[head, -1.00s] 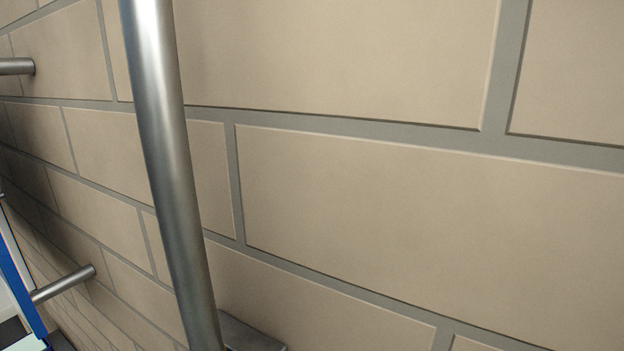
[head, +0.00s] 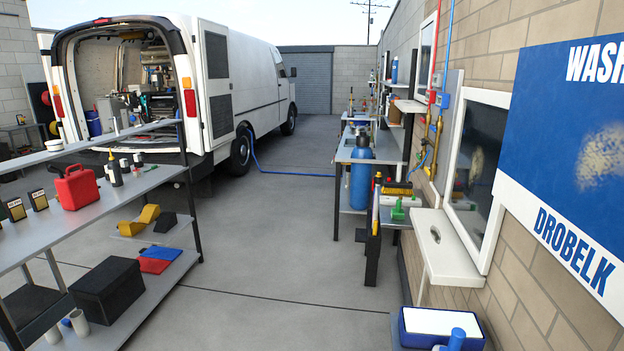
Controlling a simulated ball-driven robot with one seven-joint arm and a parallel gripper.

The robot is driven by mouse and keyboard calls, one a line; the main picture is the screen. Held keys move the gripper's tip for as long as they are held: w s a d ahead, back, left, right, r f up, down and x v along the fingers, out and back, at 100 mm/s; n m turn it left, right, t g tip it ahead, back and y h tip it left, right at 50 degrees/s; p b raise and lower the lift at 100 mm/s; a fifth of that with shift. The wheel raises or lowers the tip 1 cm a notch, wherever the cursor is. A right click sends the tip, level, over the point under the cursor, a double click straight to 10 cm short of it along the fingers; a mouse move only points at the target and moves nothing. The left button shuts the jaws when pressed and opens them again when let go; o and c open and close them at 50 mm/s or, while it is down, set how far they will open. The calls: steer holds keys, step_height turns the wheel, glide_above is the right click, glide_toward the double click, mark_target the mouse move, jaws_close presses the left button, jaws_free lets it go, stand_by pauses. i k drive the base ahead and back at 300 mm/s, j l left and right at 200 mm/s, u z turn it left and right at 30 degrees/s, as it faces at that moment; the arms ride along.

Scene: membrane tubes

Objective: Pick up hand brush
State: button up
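A small brush-like thing with yellow bristles and a dark top (head: 398,190) lies on the workbench along the right wall, at middle distance. A green-handled thing (head: 398,210) sits just in front of it on a pale surface. Both are small in the picture, and I cannot tell for sure which one is the hand brush. My gripper is not in view.
A grey shelf unit (head: 90,212) with a red canister (head: 77,187) stands at left. A white van (head: 235,75) is behind it. A blue cylinder (head: 360,178) stands by the right bench. A white wall ledge (head: 447,250) juts out at right. The floor between is clear.

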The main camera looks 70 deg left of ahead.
mark_target(396, 186)
steer(key=u, duration=1.05)
steer(key=i+l+u, duration=0.1)
steer(key=u, duration=0.45)
steer(key=i+j+u, duration=0.35)
steer(key=i, duration=0.2)
steer(key=i+u, duration=0.35)
steer(key=i, duration=0.2)
steer(key=i+z, duration=0.1)
steer(key=i, duration=0.5)
steer(key=i+j+z, duration=0.1)
steer(key=i, duration=0.55)
steer(key=i+j+z, duration=0.1)
steer(key=i, duration=0.5)
steer(key=j, duration=0.1)
